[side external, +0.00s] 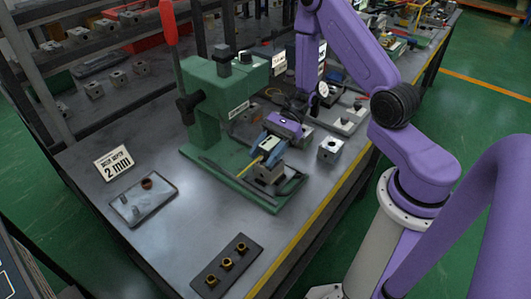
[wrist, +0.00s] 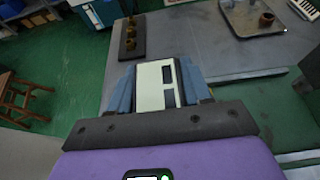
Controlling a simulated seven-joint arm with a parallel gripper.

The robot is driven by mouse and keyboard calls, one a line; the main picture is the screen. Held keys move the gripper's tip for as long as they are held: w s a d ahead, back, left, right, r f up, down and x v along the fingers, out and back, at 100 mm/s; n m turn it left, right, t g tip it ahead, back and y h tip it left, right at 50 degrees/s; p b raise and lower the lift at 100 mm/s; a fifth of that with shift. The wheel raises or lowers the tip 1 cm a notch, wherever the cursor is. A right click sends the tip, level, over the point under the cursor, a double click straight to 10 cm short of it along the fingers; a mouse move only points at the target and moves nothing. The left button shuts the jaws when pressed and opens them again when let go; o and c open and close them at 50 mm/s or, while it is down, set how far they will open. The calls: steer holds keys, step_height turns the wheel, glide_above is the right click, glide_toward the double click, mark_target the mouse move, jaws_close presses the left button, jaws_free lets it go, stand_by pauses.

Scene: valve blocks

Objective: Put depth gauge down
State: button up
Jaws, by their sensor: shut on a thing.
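The depth gauge shows in the wrist view as a pale body with dark windows (wrist: 155,87), between the blue fingers of my gripper (wrist: 158,68). In the side view my gripper (side external: 269,148) is shut on it above the green press base. A thin yellow rod (side external: 249,166) slants down from beside the fingers; I cannot tell whether it belongs to the gauge. A grey metal block (side external: 268,174) sits on the press base just below the fingers. I cannot tell whether the gauge touches the block.
The green press (side external: 205,100) stands behind. A loose block (side external: 329,150) is to the right. A "2 mm" sign (side external: 114,162) and a grey tray (side external: 126,211) with a copper-coloured ring are at left. A dark strip (side external: 213,284) holds brass fittings. Bare tabletop lies between tray and strip.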

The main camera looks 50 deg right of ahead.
steer(key=shift+f, duration=0.25)
steer(key=o, duration=1.2)
steer(key=shift+o, duration=0.2)
steer(key=shift+r, duration=0.1)
steer(key=shift+d+r, duration=0.15)
steer(key=shift+d, duration=0.15)
steer(key=v, duration=1.1)
steer(key=s+a+r+n+h, duration=0.3)
steer(key=s+n, duration=0.3)
steer(key=n, duration=0.4)
steer(key=s+a+r+n+h, duration=0.3)
steer(key=s+n, duration=0.4)
steer(key=n, duration=0.3)
steer(key=s+a+r+n+h, duration=0.3)
steer(key=s+n+h, duration=0.3)
steer(key=n, duration=0.4)
steer(key=shift+s+a+r+n+h, duration=0.3)
steer(key=shift+a+r+h, duration=0.1)
steer(key=shift+a+h, duration=0.25)
